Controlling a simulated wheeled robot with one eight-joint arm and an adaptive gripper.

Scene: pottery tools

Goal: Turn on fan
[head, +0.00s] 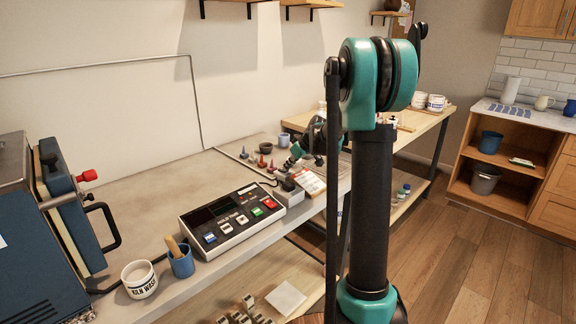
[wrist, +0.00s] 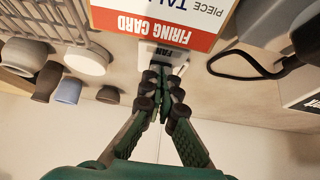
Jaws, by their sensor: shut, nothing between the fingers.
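A small white box labelled FAN (wrist: 148,58) is in the top middle of the wrist view, partly hidden by my fingertips. The small pale box (head: 291,196) beside the control panel in the head view looks like the same one. My gripper (wrist: 164,86) is shut and empty, with its fingertips in front of the FAN box. I cannot tell whether they touch it. The gripper also shows in the head view (head: 297,157), above the bench near the box. The switch state is hidden.
A firing card (wrist: 160,28) stands close to the FAN box. A control panel (head: 232,220) with coloured buttons lies to the left in the head view. Small red-topped items (head: 261,161), a white kiln wash pot (head: 139,279) and a blue cup (head: 181,262) stand on the bench.

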